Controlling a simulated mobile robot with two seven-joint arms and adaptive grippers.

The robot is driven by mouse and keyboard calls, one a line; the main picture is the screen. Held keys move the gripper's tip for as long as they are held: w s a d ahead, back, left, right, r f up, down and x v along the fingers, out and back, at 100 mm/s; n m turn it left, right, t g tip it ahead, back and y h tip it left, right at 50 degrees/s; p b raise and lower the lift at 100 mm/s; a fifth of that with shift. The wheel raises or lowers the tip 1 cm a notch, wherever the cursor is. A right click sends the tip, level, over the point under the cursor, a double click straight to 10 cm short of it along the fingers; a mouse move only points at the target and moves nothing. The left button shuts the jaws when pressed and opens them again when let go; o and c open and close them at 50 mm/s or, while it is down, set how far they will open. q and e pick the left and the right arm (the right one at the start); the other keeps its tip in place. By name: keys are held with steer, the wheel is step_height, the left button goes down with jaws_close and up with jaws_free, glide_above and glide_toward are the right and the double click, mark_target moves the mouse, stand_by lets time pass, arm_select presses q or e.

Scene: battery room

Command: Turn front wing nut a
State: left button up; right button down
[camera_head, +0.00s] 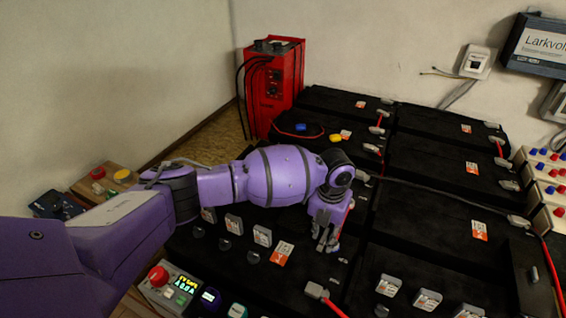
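My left arm comes in from the left, and its gripper (328,242) points down over the black batteries in the middle of the view. The gripper's fingers are small here, and I cannot tell whether they are open or shut or touching anything. I cannot make out a wing nut for certain; the arm and gripper hide part of the battery tops around them. A grey terminal clamp (317,291) with a red cable lies just below the gripper, apart from it. My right gripper is not in view.
A red charger box (273,88) stands at the back left. A panel with a red knob (158,276) and a lit display is at the front left. Grey clamps and red cables cross the batteries. A terminal board (546,180) is at the right edge.

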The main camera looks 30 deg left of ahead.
arm_select(q)
steer(key=shift+w+r, duration=0.1)
steer(key=shift+w, duration=0.05)
jaws_close()
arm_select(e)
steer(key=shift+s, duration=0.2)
